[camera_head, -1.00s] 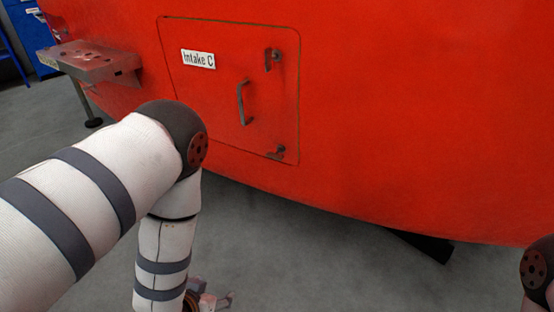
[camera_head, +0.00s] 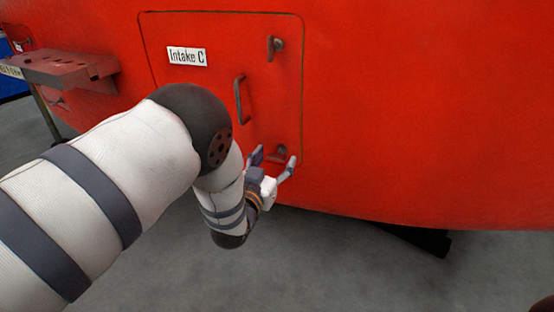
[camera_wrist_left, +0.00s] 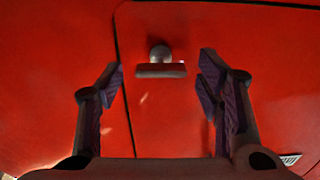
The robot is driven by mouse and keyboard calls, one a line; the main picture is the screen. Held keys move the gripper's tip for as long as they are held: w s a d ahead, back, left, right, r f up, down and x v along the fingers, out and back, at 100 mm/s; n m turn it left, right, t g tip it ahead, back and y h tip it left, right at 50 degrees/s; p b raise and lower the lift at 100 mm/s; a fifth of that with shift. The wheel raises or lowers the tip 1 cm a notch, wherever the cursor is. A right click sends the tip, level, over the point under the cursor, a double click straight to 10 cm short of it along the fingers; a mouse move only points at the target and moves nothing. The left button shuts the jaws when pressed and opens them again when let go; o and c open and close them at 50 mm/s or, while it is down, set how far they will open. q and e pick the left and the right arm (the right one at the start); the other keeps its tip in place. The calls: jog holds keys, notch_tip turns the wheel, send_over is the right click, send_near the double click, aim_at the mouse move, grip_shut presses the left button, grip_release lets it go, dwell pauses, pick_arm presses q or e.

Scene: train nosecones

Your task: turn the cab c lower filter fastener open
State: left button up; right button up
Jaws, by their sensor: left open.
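The lower filter fastener (camera_head: 279,152) is a small dark latch at the lower right corner of the red hatch (camera_head: 200,92) labelled "Intake C". In the left wrist view the fastener (camera_wrist_left: 161,64) shows as a round knob with a flat bar lying crosswise. My left gripper (camera_head: 275,160) is open, its two fingers pointing at the fastener from just in front and below. In the left wrist view its fingertips (camera_wrist_left: 163,64) stand to either side of the bar, apart from it. Nothing is held.
A metal shelf with holes (camera_head: 70,68) stands at the left. The red body right of the hatch is clear.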

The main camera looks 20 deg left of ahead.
pick_arm(q)
jog(key=shift+w, duration=1)
jog(key=c, duration=1.2)
